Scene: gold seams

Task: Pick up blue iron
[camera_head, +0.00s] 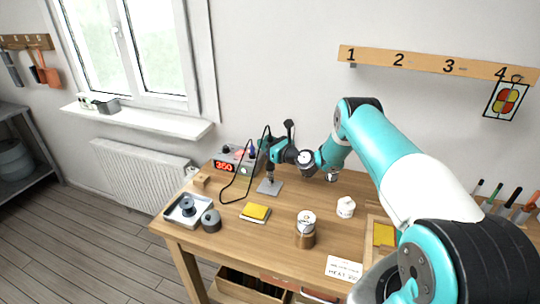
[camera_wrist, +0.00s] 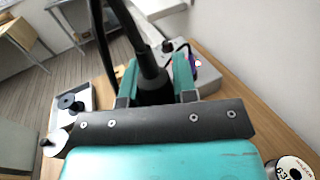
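A soldering iron with a dark handle (camera_wrist: 154,82) stands between the two teal fingers of my gripper (camera_wrist: 156,88) in the wrist view. The handle fills the gap and both fingers appear to touch it. A black cable runs up from it. No blue shows on the visible part of the handle. In the head view my gripper (camera_head: 271,160) is over a small grey stand plate (camera_head: 270,187) on the wooden bench. The iron's lower end is hidden in the wrist view, and I cannot tell whether it still rests in the stand.
A grey soldering station (camera_head: 226,162) with a red display stands behind, its black cable looping beside my gripper.

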